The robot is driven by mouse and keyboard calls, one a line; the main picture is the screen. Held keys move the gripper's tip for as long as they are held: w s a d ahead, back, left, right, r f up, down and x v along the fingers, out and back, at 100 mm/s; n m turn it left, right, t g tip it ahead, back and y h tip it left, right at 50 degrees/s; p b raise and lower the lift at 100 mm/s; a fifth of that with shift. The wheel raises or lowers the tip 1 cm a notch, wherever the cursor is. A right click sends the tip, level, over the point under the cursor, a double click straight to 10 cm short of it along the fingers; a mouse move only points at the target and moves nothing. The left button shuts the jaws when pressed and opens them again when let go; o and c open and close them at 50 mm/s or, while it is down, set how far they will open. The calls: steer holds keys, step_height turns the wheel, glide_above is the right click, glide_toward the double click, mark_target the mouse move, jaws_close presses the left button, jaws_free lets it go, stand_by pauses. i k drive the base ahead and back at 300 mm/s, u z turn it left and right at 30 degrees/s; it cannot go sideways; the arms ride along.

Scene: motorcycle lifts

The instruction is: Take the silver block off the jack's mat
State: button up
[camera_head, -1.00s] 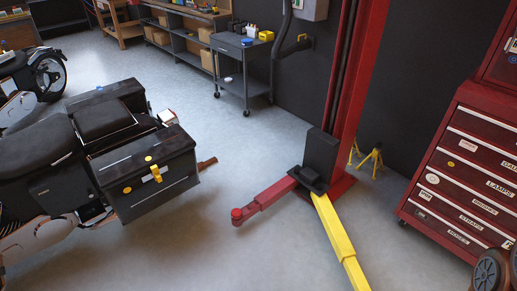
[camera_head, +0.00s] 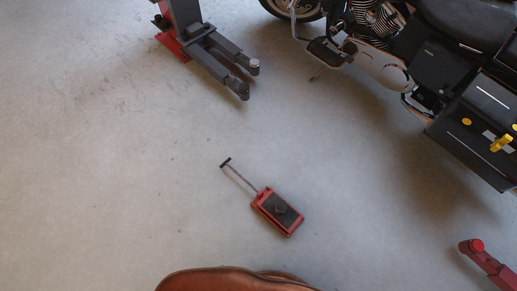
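A small red jack (camera_head: 263,199) lies on the floor in the middle of the head view, with a thin handle (camera_head: 238,178) reaching up and left to a dark crossbar. A dark mat (camera_head: 289,217) covers its top. A small dark-looking lump (camera_head: 280,209) sits near the middle of the mat; at this size I cannot tell whether it is the silver block. My gripper is not in view.
A black motorcycle (camera_head: 440,70) with a hard side case (camera_head: 478,135) stands at upper right. A grey lift post with arms (camera_head: 222,62) is at the top. A red lift arm (camera_head: 487,262) enters at lower right. A brown leather-like rounded thing (camera_head: 235,281) fills the bottom edge. Floor around the jack is clear.

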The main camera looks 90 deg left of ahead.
mark_target(281, 206)
steer(key=u, duration=2.75)
steer(key=k, duration=1.3)
steer(key=u, duration=0.85)
steer(key=i, duration=1.65)
steer(key=z, duration=0.85)
